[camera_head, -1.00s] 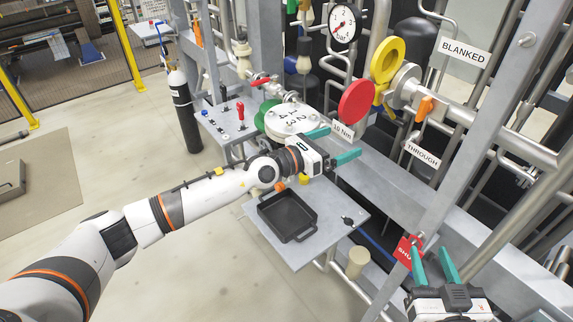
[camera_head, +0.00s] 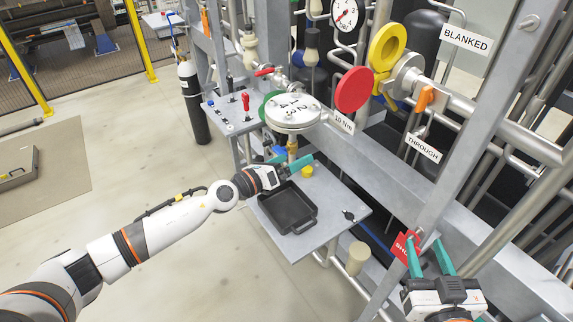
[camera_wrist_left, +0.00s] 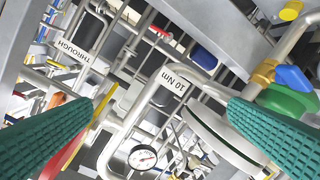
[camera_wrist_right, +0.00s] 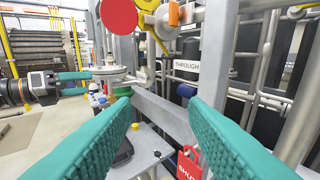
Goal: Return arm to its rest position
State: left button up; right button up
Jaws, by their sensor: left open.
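My left arm reaches in from the left in the head view. Its left gripper (camera_head: 291,160) has teal fingers, open and empty, near the back edge of the tray (camera_head: 287,207) and below the white numbered flange disc (camera_head: 293,112). In the left wrist view the two fingers stand wide apart with nothing between them. My right gripper (camera_head: 430,256) is at the lower right of the head view, fingers up and apart, close to the red tag (camera_head: 405,249). The right wrist view also shows its fingers spread and empty, with the red padlock-shaped tag (camera_wrist_right: 190,163) between and beyond them.
The tray stands on a grey shelf (camera_head: 305,243). Grey frame beams, pipes, a red disc (camera_head: 353,89) and a yellow ring (camera_head: 387,55) crowd the right side. A gas cylinder (camera_head: 192,100) stands behind. The floor at left is open.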

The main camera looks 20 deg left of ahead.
pick_arm(q)
jog(key=shift+a+f+n, duration=0.3)
jog(key=shift+f+n, duration=0.1)
jog(key=shift+d, duration=0.1)
